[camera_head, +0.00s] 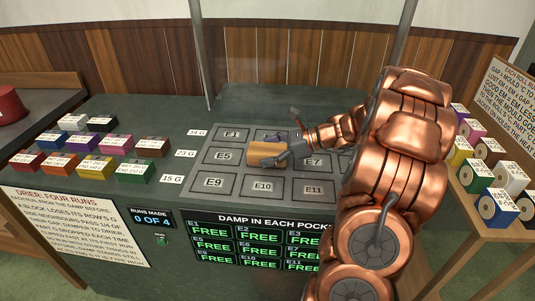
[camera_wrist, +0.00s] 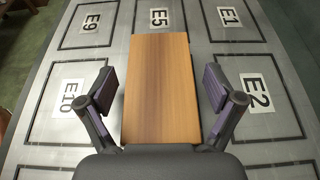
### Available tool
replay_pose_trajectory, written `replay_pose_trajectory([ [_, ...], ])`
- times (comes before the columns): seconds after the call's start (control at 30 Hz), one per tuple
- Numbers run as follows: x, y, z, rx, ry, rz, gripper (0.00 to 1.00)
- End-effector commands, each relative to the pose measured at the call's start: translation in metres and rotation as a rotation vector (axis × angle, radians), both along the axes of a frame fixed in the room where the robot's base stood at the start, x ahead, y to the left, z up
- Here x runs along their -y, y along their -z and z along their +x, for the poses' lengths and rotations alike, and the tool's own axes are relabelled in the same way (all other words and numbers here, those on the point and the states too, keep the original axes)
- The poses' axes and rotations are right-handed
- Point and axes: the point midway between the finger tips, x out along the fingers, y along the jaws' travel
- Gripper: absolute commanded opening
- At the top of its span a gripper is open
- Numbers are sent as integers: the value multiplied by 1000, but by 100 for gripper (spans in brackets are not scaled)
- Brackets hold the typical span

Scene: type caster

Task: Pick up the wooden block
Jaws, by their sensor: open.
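The wooden block (camera_head: 264,153) is a plain light-brown block on the grey pocket plate, near the middle. In the wrist view the wooden block (camera_wrist: 160,88) fills the centre, its long side running away from me. My gripper (camera_head: 284,150) is at the block, reaching in from the right. In the wrist view my gripper (camera_wrist: 161,88) is open, with one finger on each side of the block. A gap shows between each finger and the block. Part of the block is hidden behind my gripper in the head view.
The pocket plate (camera_head: 213,183) carries labelled pockets such as E9, E10 and E11. Coloured labelled blocks (camera_head: 90,165) stand in rows on the left of the counter. More coloured blocks (camera_head: 487,175) stand on a side table at right. A thin grey post (camera_head: 202,60) rises behind the plate.

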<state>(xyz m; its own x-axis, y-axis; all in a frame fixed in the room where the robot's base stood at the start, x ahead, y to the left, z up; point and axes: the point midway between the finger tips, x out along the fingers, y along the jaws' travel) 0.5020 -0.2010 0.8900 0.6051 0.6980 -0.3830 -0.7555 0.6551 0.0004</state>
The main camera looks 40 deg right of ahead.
Motion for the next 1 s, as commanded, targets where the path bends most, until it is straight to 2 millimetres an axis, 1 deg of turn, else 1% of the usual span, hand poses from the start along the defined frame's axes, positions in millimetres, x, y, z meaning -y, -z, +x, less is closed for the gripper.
replay_pose_trajectory([
  [0.1, 0, 0, 0, 0, 0, 0, 92],
  [0.13, 0, 0, 0, 0, 0, 0, 90],
  [0.7, 0, 0, 0, 0, -1, 0, 31],
  [1.0, 0, 0, 0, 0, -1, 0, 29],
])
